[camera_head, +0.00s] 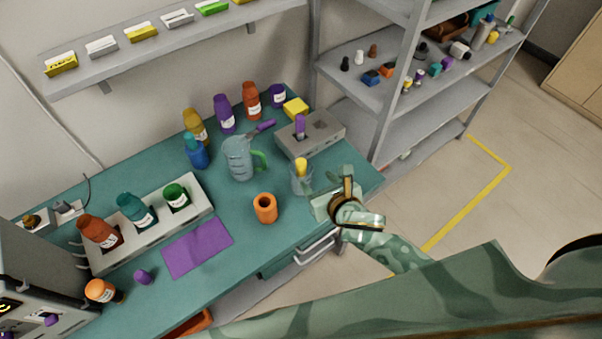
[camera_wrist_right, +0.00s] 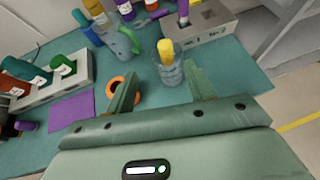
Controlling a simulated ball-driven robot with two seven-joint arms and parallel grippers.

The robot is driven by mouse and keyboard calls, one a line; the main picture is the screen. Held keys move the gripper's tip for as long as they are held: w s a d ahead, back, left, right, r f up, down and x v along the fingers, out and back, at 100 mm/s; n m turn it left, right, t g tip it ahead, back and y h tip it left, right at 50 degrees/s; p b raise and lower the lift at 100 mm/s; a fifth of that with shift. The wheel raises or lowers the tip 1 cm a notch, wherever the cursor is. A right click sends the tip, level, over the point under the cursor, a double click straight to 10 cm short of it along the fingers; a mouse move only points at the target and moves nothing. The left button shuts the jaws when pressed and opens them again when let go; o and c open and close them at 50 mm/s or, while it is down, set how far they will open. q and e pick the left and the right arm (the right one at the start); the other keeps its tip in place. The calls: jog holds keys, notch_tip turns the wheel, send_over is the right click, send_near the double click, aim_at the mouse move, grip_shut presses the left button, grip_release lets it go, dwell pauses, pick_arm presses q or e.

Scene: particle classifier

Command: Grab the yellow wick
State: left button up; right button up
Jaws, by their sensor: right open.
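The yellow wick (camera_head: 301,166) stands upright in a small clear glass (camera_head: 302,182) near the right end of the teal bench. In the right wrist view, the yellow wick (camera_wrist_right: 166,50) and the glass (camera_wrist_right: 171,74) show ahead of my fingers. My right gripper (camera_head: 322,203) is close to the right of the glass, over the bench's front right part. In the right wrist view, the two fingers of my right gripper (camera_wrist_right: 160,88) are spread apart with nothing between their tips. My left gripper is not in view.
A grey block (camera_head: 312,136) holding a purple item is behind the glass. A purple mat (camera_head: 197,247) lies further left. Shelving (camera_head: 397,95) stands right of the bench.

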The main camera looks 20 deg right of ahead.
jog(key=b, duration=0.1)
send_near(303, 164)
jog(key=w+a+f, duration=0.1)
jog(key=w, duration=0.2)
jog(key=x, duration=0.2)
jog(key=b+x, duration=0.1)
jog(key=x, duration=0.3)
jog(key=shift+s+d+f+b, duration=0.2)
jog(key=shift+d+f+b, duration=0.05)
jog(key=shift+b, duration=0.1)
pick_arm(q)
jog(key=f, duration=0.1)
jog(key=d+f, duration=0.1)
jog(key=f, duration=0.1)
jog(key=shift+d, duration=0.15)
pick_arm(e)
jog(key=shift+r, duration=0.1)
grip_shut()
jog(key=shift+r, duration=0.1)
